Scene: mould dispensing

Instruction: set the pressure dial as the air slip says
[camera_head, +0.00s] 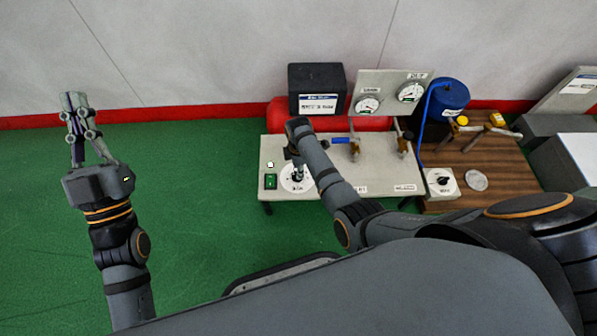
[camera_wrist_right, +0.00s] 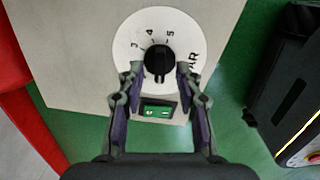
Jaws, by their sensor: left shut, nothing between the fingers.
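The pressure dial is a white disc (camera_wrist_right: 135,62) with a black knob (camera_wrist_right: 159,62). In the right wrist view it reads 3, 4, 5 and part of "BAR"; other marks are hidden or unclear. In the head view the dial (camera_head: 287,184) is partly covered by my right gripper (camera_head: 298,172). In the right wrist view this gripper (camera_wrist_right: 160,76) is open, with one fingertip on each side of the knob and gaps visible. Contact cannot be told. My left gripper (camera_head: 75,100) is shut and empty, far left over the green floor. I cannot tell which label is the air slip.
The dial sits on a pale bench panel (camera_head: 393,180) with a green switch (camera_head: 270,181). Behind are a black labelled box (camera_head: 318,76), a red tank (camera_head: 375,124) and two gauges (camera_head: 367,105). A wooden table (camera_head: 475,158) with a blue canister (camera_head: 449,99) stands right. Green floor is free left.

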